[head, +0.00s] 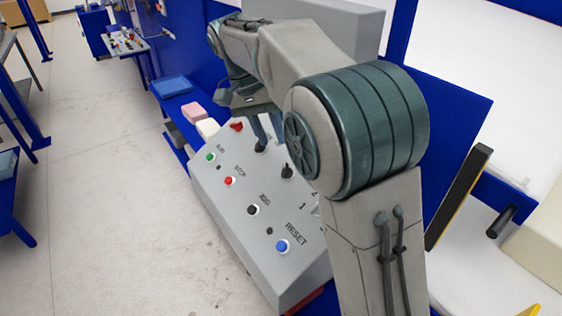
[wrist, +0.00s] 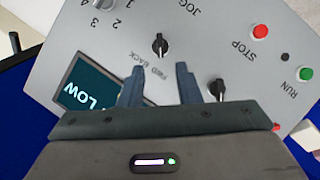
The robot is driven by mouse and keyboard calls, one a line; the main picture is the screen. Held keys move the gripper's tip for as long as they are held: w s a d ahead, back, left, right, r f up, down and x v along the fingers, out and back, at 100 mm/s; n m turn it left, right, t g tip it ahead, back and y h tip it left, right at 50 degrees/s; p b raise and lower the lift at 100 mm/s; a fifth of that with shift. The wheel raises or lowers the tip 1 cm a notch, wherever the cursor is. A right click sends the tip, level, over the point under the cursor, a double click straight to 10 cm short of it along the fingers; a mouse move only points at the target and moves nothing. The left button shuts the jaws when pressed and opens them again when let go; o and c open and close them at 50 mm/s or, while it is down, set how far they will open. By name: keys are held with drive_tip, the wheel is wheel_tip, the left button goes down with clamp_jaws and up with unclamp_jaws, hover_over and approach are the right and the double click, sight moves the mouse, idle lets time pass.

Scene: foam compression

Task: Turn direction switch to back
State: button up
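The direction switch is a black rotary knob (wrist: 160,44) with FWD and BACK lettering beside it in the wrist view. It also shows as a dark knob in the head view (head: 287,171). Its handle looks roughly upright in the wrist view; I cannot tell which label it points to. My gripper (wrist: 159,68) is open and empty. Its two fingers are apart, with the knob just past the tips and between their lines, not clasped. In the head view my gripper (head: 268,128) is over the far part of the grey panel, partly hidden by my arm.
The sloped grey control panel (head: 222,205) carries a second black knob (wrist: 217,89), a numbered selector (wrist: 104,4), and a LOW display (wrist: 88,88). Push-buttons include red STOP (head: 230,181), green RUN (head: 210,157), black JOG (head: 252,210) and blue RESET (head: 282,246). Open floor lies left.

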sight(284, 168)
drive_tip(key=p+x, duration=0.1)
drive_tip(key=x, duration=0.7)
drive_tip(key=shift+f, duration=0.15)
drive_tip(key=c, duration=0.7)
